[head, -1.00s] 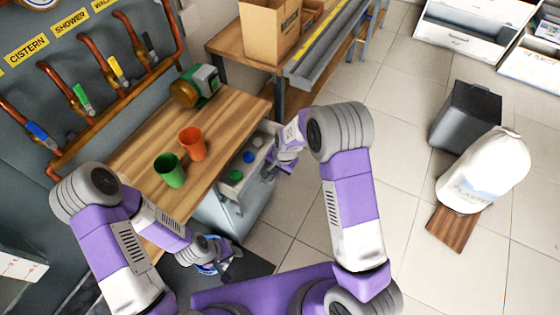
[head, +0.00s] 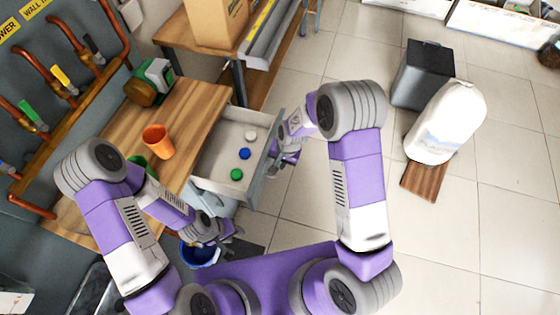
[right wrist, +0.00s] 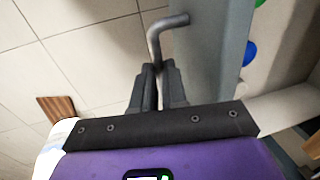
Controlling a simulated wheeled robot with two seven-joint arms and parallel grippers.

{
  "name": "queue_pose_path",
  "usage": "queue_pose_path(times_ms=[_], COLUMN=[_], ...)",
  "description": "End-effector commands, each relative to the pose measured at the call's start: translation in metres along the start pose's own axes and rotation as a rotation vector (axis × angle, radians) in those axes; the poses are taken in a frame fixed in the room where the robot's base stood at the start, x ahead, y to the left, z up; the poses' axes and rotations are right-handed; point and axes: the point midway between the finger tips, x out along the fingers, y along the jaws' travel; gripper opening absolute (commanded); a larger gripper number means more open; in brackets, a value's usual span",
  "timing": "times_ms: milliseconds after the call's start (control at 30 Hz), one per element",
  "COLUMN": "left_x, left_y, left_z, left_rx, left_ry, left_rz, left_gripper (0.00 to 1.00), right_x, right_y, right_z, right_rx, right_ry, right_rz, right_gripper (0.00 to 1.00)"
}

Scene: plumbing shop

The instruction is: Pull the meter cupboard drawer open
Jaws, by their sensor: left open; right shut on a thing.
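The meter cupboard drawer (head: 212,160) stands well out from under the wooden worktop, its inside visible. A white, a blue and a green round piece lie in it. My right gripper (head: 283,158) is at the outer face of the drawer front. In the right wrist view my right gripper (right wrist: 158,72) is shut on the grey bar handle (right wrist: 155,38), whose bent end shows beyond the fingers. My left gripper (head: 232,234) is open and empty, low beside the cupboard, above the dark mat and near a blue bucket (head: 200,256).
On the worktop (head: 195,110) stand an orange cup (head: 158,142), a green cup (head: 138,163) partly hidden by my left arm, and a green-and-brass device (head: 150,84). A dark bin (head: 423,75) and a white sack (head: 446,120) stand right. Tiled floor beyond the drawer is free.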

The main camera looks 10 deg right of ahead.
Motion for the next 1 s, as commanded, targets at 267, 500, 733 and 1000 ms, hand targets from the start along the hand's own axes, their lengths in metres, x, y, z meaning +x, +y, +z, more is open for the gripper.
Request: queue_pose_path(times_ms=[267,500,733,1000], left_x=[0.000,0.000,-0.007,-0.019], left_y=[0.000,0.000,0.003,0.007], left_z=[0.000,0.000,0.000,0.001], left_rx=[0.000,0.000,0.000,0.000], left_ry=[0.000,0.000,0.000,0.000], left_rz=[0.000,0.000,0.000,0.000], left_gripper=[0.43,0.43,0.43,0.43], right_x=[0.000,0.000,-0.022,-0.066], right_y=[0.000,0.000,-0.001,-0.001], right_z=[0.000,0.000,-0.001,-0.001], right_rx=[0.000,0.001,0.001,0.000], right_ry=[0.001,0.000,0.002,0.002], right_rz=[0.000,0.000,-0.002,-0.001], right_gripper=[0.37,0.38,0.38,0.38])
